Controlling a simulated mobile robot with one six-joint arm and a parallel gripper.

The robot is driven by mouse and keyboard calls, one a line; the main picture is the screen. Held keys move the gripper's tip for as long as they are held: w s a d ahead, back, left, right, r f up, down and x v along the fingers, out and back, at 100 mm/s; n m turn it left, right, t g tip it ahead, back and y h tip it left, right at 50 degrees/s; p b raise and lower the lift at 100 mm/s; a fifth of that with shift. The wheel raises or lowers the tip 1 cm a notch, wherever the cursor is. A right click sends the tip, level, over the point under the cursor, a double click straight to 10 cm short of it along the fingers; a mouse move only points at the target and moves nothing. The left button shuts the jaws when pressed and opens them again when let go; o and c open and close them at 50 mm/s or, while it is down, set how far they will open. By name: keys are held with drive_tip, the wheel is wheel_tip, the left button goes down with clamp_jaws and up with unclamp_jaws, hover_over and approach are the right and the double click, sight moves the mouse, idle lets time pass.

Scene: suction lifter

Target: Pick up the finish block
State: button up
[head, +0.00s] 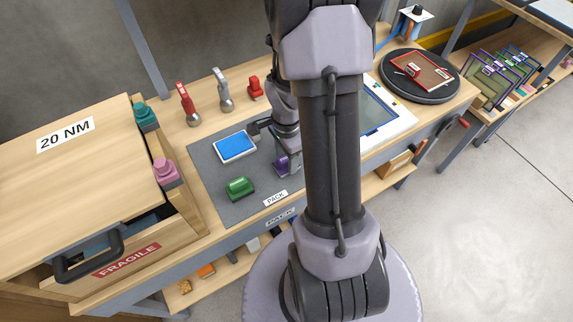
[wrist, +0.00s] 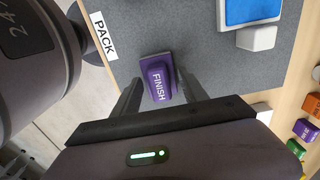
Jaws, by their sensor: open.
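The finish block (wrist: 158,82) is a purple block with the white word FINISH on it. It sits on the grey mat (wrist: 200,50) and lies ahead of and between my fingers in the wrist view. My gripper (wrist: 163,93) is open and above the block, with a finger to each side. I cannot tell how far below the fingertips the block is. In the head view the purple block (head: 283,164) shows beside my gripper, partly hidden by it.
A wooden box (head: 80,150) is at the left. Red and grey handled tools (head: 222,92) stand at the back. A dark turntable (head: 418,90) is at the right.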

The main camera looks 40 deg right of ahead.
sight(286, 158)
drive_tip(key=shift+r, duration=0.1)
clamp_jaws()
drive_tip(key=shift+r, duration=0.15)
wheel_tip(286, 158, up, 4)
drive_tip(key=p, duration=0.2)
drive_tip(key=shift+f+p, duration=0.25)
drive_tip(key=shift+p, duration=0.1)
drive_tip(key=s+r+b, duration=0.1)
drive_tip(key=s+b, duration=0.7)
drive_tip(key=s, duration=0.8)
drive_tip(key=shift+d, duration=0.2)
drive_tip(key=shift+r, duration=0.1)
